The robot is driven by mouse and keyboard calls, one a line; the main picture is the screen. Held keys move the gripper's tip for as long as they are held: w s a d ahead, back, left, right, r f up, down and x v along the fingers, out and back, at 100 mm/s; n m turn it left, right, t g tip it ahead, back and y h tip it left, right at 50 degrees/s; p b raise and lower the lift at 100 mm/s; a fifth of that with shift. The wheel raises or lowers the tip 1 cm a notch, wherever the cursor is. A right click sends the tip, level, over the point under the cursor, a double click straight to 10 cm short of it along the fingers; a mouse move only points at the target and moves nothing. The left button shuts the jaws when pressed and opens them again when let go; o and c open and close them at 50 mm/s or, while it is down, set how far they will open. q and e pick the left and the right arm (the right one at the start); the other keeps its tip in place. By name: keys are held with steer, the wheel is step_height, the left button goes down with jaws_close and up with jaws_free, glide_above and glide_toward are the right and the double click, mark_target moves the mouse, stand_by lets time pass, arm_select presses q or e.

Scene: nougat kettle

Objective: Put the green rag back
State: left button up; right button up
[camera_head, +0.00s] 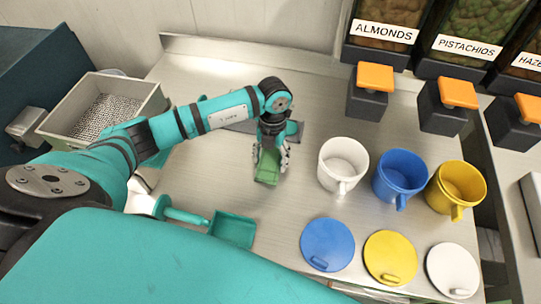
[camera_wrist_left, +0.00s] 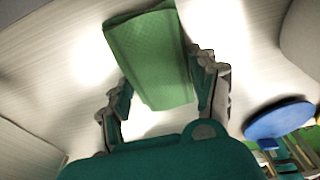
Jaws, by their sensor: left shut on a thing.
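The green rag (camera_head: 267,168) is a folded, block-like cloth. It is between the fingers of my left gripper (camera_head: 271,152), over the middle of the metal counter, left of the white mug. In the left wrist view the rag (camera_wrist_left: 152,58) sits between the two fingers of the left gripper (camera_wrist_left: 165,95), which is shut on it. I cannot tell whether the rag touches the counter. My right gripper is not in view.
White (camera_head: 343,163), blue (camera_head: 399,176) and yellow (camera_head: 456,187) mugs stand to the right, with blue (camera_head: 328,244), yellow (camera_head: 390,257) and white (camera_head: 453,269) lids in front. A teal scoop (camera_head: 232,229) lies front left. A metal bin (camera_head: 152,104) is at left. Dispensers (camera_head: 370,92) stand behind.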

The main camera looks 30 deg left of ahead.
mark_target(272, 155)
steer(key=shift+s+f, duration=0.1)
arm_select(q)
steer(key=shift+f, duration=0.15)
steer(key=o, duration=1)
steer(key=shift+o, duration=0.5)
step_height(272, 155, up, 12)
steer(key=w+b, duration=0.1)
steer(key=b, duration=0.1)
steer(key=shift+w+a, duration=0.2)
steer(key=shift+w, duration=0.15)
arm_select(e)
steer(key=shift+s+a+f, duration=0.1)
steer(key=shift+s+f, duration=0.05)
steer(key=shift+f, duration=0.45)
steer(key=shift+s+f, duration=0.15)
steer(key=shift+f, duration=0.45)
